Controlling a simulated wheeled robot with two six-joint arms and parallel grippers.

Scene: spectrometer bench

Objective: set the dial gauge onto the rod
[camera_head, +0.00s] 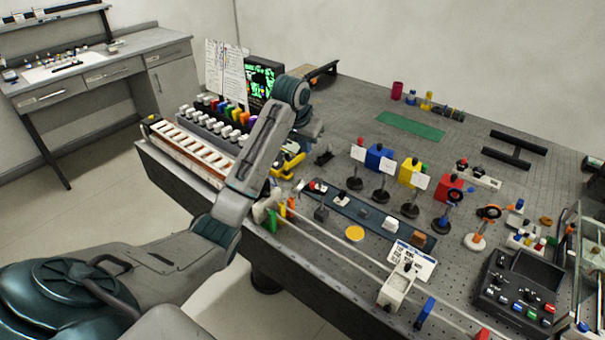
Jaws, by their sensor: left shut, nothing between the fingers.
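I cannot tell for certain which thing is the dial gauge. A round black-and-orange piece (488,211) stands upright on a white-based stand at the right. No rod can be singled out at this size. My left arm reaches across the bench's left part. My left gripper (311,130) is beyond its wrist, small, partly hidden and shut with nothing held. It is well to the left of both round pieces. My right gripper is not in view.
The bench (342,101) is crowded. Several posts with white cards stand mid-bench, near blue (377,158) and yellow blocks. Pale rails run along the front edge. A control box (515,290) is at the right. A green mat (410,126) lies on clearer surface at the back.

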